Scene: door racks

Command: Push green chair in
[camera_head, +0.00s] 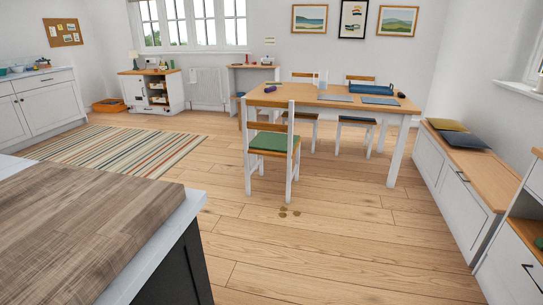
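The green chair (272,143) has a white frame, wooden back rails and a green seat. It stands upright on the wood floor at the near left side of the dining table (330,101). Its backrest faces me, and it stands out from the table's near edge. The table has a wooden top and white legs. Two other chairs stand at the far side, a chair with a dark blue seat (357,121) and another beside it (303,115). My gripper is not in view.
A worktop corner (95,225) fills the near left. Low white cabinets (455,180) line the right wall. A striped rug (118,150) lies at the left. Small brown spots (289,211) mark the floor before the chair. The floor between worktop and cabinets is otherwise clear.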

